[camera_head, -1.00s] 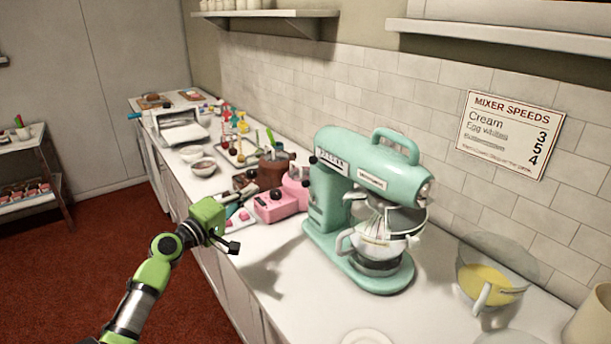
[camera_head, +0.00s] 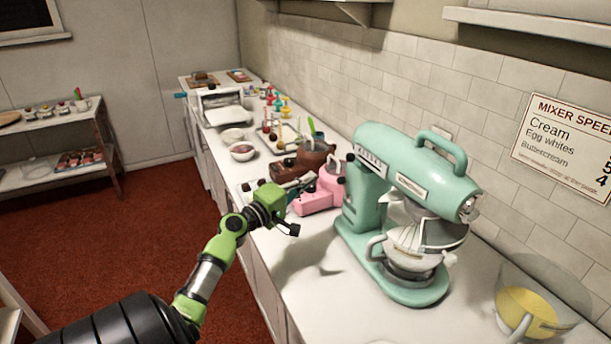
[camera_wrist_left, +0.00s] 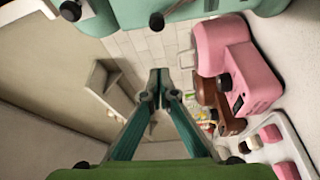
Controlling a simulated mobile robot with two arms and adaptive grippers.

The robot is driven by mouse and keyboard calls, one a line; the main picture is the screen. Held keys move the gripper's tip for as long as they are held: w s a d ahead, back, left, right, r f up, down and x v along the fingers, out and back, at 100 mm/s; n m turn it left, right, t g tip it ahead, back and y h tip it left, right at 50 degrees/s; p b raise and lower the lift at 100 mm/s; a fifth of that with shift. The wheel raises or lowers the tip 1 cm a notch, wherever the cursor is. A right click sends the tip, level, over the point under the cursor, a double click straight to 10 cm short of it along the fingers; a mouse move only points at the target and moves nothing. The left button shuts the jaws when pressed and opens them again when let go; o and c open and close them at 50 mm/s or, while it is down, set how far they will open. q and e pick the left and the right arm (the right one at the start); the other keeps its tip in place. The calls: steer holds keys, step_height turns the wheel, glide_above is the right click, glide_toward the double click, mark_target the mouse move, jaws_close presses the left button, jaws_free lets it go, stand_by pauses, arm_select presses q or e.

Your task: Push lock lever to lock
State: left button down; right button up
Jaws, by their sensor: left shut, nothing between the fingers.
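The mint-green stand mixer (camera_head: 372,205) stands on the white counter, its head level above a bowl (camera_head: 412,262). A small black knob (camera_head: 350,157) shows on the mixer's near left side. In the left wrist view, a dark round knob (camera_wrist_left: 156,20) sticks out from the mint-green body at the top. I cannot tell which knob is the lock lever, or its position. My left gripper (camera_head: 292,230) is shut and empty, left of the mixer and apart from it. Its closed fingers (camera_wrist_left: 158,82) point past the mixer in the wrist view. My right gripper is out of view.
A pink machine (camera_head: 318,196) stands just behind my left gripper; it also shows in the wrist view (camera_wrist_left: 240,65). A bowl of yellow mix (camera_head: 525,310) is at the right. The counter between gripper and mixer is clear.

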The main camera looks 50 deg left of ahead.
arm_select(q)
steer(key=w+d+p, duration=0.3)
steer(key=w, duration=0.2)
steer(key=shift+d+f+p, duration=0.15)
steer(key=shift+d+p, duration=0.05)
steer(key=shift+p, duration=0.15)
